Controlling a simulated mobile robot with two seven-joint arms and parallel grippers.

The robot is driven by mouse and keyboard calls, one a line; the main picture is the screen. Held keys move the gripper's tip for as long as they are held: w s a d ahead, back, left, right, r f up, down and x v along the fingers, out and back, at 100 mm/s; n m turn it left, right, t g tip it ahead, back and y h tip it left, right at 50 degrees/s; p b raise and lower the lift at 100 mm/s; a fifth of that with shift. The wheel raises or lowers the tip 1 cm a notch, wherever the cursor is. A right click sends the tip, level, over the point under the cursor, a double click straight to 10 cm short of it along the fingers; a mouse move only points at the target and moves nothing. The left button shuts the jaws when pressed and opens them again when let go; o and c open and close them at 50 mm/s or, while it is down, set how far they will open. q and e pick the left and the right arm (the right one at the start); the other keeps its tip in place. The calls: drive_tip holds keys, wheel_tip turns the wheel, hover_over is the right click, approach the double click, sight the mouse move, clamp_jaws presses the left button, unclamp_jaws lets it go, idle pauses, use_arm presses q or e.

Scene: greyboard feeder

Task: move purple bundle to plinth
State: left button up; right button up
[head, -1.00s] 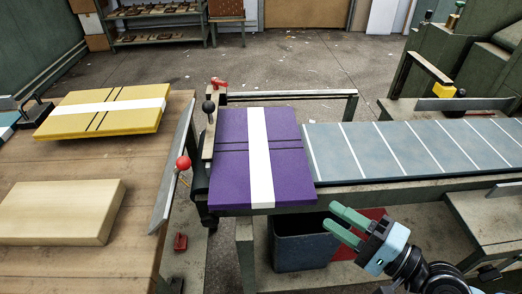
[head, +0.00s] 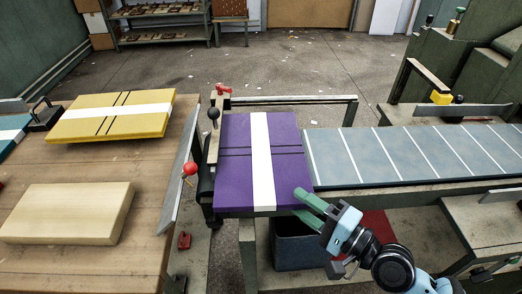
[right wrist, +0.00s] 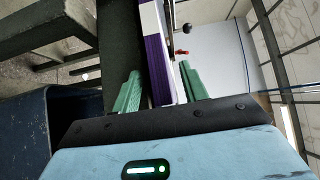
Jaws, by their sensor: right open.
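The purple bundle (head: 235,180), with a white band and two dark stripes, lies flat at the left end of the feeder. My right gripper (head: 306,204) is open at its near right corner, one finger above the other. In the right wrist view the bundle's edge (right wrist: 158,65) lies between the two green fingers (right wrist: 162,88), with a gap on the left finger's side. A pale, low block (head: 68,212), which looks like the plinth, lies bare on the wooden table at the left. My left gripper is not in view.
A yellow bundle (head: 112,117) lies behind the pale block. A slanted metal plate (head: 181,165) and red-knobbed lever (head: 190,168) stand between table and feeder. The striped belt (head: 400,155) runs right. A dark bin (head: 295,247) sits below the feeder; it also shows in the wrist view (right wrist: 45,120).

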drive_tip(key=shift+w+a, duration=0.1)
drive_tip(key=shift+a, duration=0.05)
clamp_jaws()
drive_tip(key=shift+r, duration=0.15)
idle(0.4)
drive_tip(key=shift+r, duration=0.1)
